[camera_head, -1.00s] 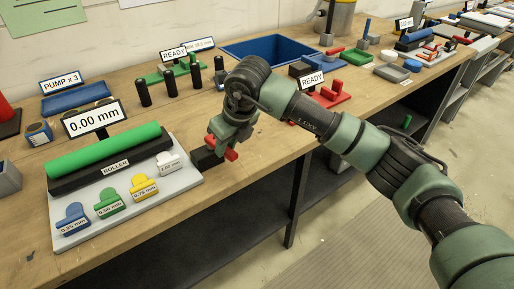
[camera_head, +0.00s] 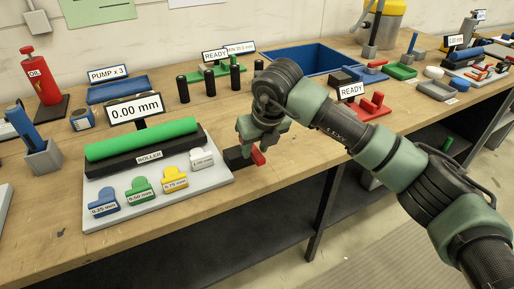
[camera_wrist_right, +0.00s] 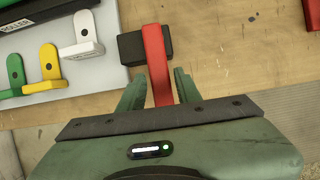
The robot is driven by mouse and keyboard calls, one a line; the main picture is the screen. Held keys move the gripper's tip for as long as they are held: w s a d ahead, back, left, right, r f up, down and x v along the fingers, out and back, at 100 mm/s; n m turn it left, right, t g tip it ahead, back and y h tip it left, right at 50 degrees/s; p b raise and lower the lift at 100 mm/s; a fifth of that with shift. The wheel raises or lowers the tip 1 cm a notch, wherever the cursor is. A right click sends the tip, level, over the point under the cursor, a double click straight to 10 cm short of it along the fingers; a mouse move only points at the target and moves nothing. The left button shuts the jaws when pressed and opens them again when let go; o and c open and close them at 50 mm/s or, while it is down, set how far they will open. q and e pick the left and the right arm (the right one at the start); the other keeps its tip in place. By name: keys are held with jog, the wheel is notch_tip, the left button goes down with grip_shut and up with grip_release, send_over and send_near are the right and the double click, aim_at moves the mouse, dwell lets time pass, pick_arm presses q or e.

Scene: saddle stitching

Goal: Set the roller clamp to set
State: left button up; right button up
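The roller clamp is a red lever (camera_head: 258,156) on a black block (camera_head: 236,158) at the right end of the roller plate. My right gripper (camera_head: 250,138) is over the clamp. In the wrist view its two open fingers (camera_wrist_right: 160,88) stand on either side of the lever, with no clear grip on it. The green roller (camera_head: 143,139) lies behind the clamp's left side, under a display (camera_head: 135,109) reading 0.00 mm. My left gripper is not in view.
Blue, green, yellow and white gauge tabs stand on the grey plate (camera_head: 130,222); the white tab (camera_head: 202,158) is nearest the clamp. A red fixture (camera_head: 369,108) stands further right. Bare wooden table lies in front, ending at its edge.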

jog(key=shift+o, duration=0.3)
jog(key=shift+s, duration=0.1)
jog(key=b+v, duration=0.1)
jog(key=v, duration=0.6)
jog(key=shift+r, duration=0.4)
